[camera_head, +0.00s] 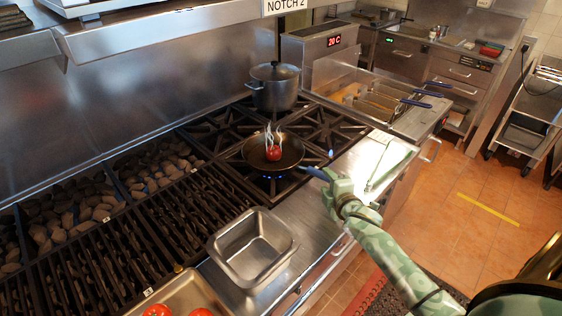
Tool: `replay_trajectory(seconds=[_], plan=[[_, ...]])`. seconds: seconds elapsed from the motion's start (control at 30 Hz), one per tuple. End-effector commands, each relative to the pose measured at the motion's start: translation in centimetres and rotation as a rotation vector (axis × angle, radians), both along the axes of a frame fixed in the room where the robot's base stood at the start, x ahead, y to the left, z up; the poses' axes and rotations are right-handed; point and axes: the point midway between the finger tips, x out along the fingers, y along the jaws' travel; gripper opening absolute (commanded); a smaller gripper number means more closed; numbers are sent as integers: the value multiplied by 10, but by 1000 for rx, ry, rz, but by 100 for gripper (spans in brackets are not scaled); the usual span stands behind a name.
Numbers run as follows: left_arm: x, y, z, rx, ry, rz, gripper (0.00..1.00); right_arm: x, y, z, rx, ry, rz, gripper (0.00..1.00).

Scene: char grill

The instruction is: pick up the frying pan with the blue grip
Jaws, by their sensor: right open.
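The dark round frying pan (258,160) sits on a burner of the stove, with a steaming red tomato (273,152) in it. Its blue grip (313,172) points right, toward the counter's front. My right gripper (328,178) is open at the end of the grip. Whether the grip lies between the fingers or only beside them is hard to tell, as the hand covers that end. My left gripper is not in view.
A lidded steel pot (274,88) stands on a back burner. An empty steel pan (252,247) sits on the counter left of my right arm. The charcoal grill (165,215) lies left, and fryer baskets (380,103) with blue handles stand behind.

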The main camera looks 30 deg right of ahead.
Motion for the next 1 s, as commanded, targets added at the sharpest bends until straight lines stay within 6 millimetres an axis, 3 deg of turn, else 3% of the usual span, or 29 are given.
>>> replay_trajectory(seconds=[0.13, 0.4, 0.6, 1.0], plan=[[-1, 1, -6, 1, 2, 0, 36, 20, -5, -7, 2, 1, -1, 48], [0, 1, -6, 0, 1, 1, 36, 24, -6, -7, 1, 0, 0, 48], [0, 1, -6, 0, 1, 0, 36, 24, -6, -7, 1, 0, 0, 0], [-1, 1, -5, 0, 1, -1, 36, 25, -6, -2, 3, -8, 0, 0]])
